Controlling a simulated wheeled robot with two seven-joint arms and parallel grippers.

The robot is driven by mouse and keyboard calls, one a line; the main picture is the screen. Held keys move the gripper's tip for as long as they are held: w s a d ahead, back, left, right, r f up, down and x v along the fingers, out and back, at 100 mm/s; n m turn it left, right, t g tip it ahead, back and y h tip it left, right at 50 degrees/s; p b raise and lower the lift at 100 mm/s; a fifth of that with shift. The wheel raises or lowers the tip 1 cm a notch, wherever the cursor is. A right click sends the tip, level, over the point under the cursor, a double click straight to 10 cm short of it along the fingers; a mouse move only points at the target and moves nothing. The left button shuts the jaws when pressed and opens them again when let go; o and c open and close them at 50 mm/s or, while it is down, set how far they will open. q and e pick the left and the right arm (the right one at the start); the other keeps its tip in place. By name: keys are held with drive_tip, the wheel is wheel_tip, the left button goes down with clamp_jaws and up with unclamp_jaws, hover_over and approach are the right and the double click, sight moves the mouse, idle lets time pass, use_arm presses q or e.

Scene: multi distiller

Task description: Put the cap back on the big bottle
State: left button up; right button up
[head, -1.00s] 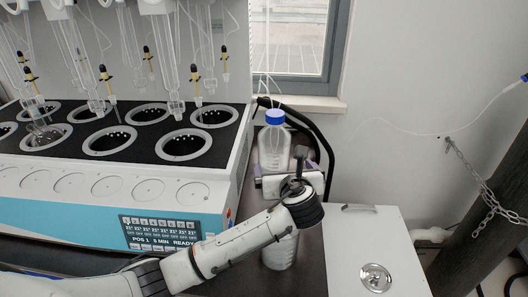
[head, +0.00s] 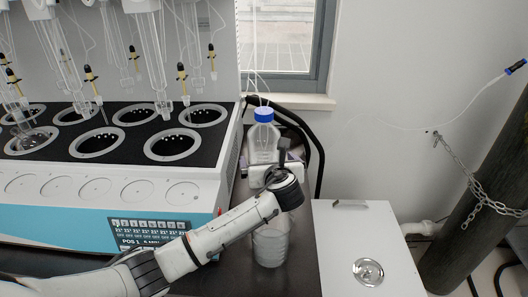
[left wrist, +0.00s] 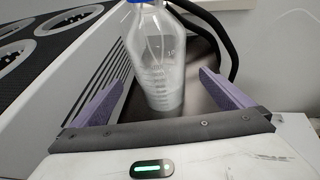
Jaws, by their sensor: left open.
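A clear bottle with a blue cap (head: 264,114) stands upright beside the distiller; its body (head: 262,134) shows above my left gripper. Thin tubes rise from the cap. My left gripper (head: 276,163) is in front of this bottle, mostly hidden by its own wrist. In the left wrist view, its purple fingers (left wrist: 162,78) are open, one to each side of the bottle (left wrist: 160,70), with gaps. Only the lower edge of the blue cap (left wrist: 149,2) shows there. A second clear container (head: 270,246) stands nearer; my arm hides its top. My right gripper is not in view.
The distiller (head: 60,205), with several round wells, fills the left side. A white box (head: 335,265) stands at the right, and a dark hose (head: 312,150) curves behind the bottle. A window and wall are behind. A narrow dark counter strip (head: 230,270) is free in front.

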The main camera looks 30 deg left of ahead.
sight(267, 158)
use_arm(q)
drive_tip(key=shift+x, duration=2.6)
drive_tip(key=c, duration=1.7)
drive_tip(key=shift+r, duration=0.25)
drive_tip(key=c, duration=0.3)
drive_tip(key=shift+w, duration=0.1)
drive_tip(key=shift+c, duration=0.7)
